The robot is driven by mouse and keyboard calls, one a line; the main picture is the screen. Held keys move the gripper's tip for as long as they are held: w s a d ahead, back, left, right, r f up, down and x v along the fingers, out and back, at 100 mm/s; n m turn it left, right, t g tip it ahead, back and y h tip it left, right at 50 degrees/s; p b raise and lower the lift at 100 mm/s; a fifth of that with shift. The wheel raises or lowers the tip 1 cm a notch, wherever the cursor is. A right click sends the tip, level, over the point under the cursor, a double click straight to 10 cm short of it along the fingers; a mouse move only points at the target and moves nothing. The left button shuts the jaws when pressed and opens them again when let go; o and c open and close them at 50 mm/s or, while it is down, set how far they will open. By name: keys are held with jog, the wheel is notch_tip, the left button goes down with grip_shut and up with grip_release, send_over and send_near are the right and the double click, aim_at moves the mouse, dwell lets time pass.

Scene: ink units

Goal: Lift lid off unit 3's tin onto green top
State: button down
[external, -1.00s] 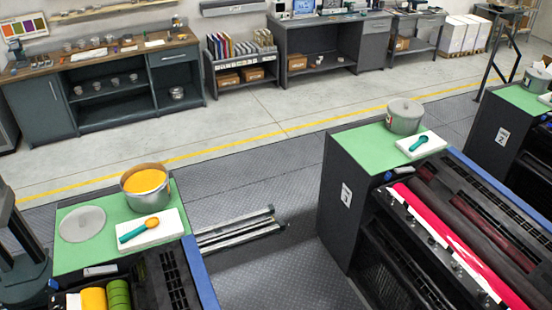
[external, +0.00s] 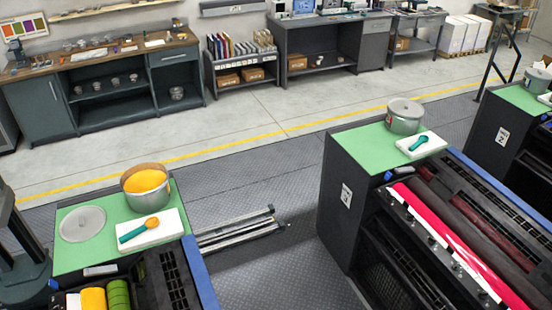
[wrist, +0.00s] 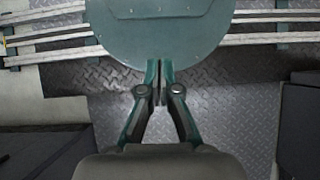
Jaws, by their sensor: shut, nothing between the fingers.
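Unit 3 (external: 345,215) is the dark cabinet with a number plate, right of centre in the external view. Its grey tin (external: 404,125) stands upright on the green top (external: 352,141), near the back edge. A round grey lid (external: 405,106) with a small knob sits on the tin. My gripper (wrist: 158,90) shows only in the wrist view, shut and empty, with its fingertips together. Neither tin nor lid can be made out in the wrist view.
A white pad (external: 433,149) with a teal-handled tool (external: 418,142) lies beside unit 3's tin. At left, another unit has an open tin of orange ink (external: 145,182) and a loose lid (external: 82,224). Metal rails (external: 235,230) lie on the floor between the units.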

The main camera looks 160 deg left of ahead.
jog(key=c, duration=1.9)
grip_release()
jog(key=o, duration=1.7)
jog(key=shift+o, duration=0.2)
jog(key=shift+a, duration=0.2)
